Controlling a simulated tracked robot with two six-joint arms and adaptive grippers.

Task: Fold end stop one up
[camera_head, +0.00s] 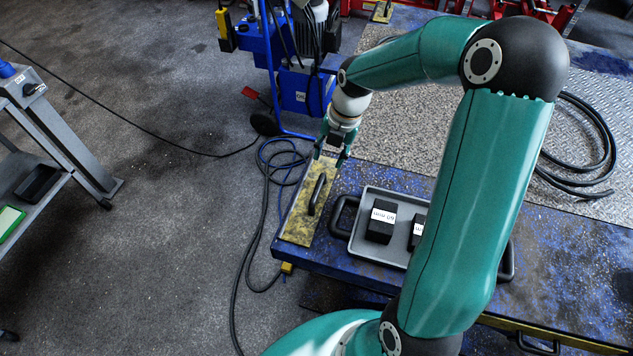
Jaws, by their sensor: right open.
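A worn yellow plate (297,227) with a black bar handle (317,194) is at the left end of the blue platform. It looks like an end stop lying about flat, though I cannot tell its number from this view. My right gripper (331,158) is open and points down over the far part of this plate, beyond the handle. It holds nothing, and the handle is not between its fingers. I cannot tell whether the fingertips touch the plate. My left gripper is not in view.
A grey tray (371,246) with black blocks marked in mm stands right of the plate. A blue pump unit (300,88) with hoses stands beyond the platform's left end. A black hose (603,150) lies at right. A grey trolley (45,115) stands far left, with open floor between.

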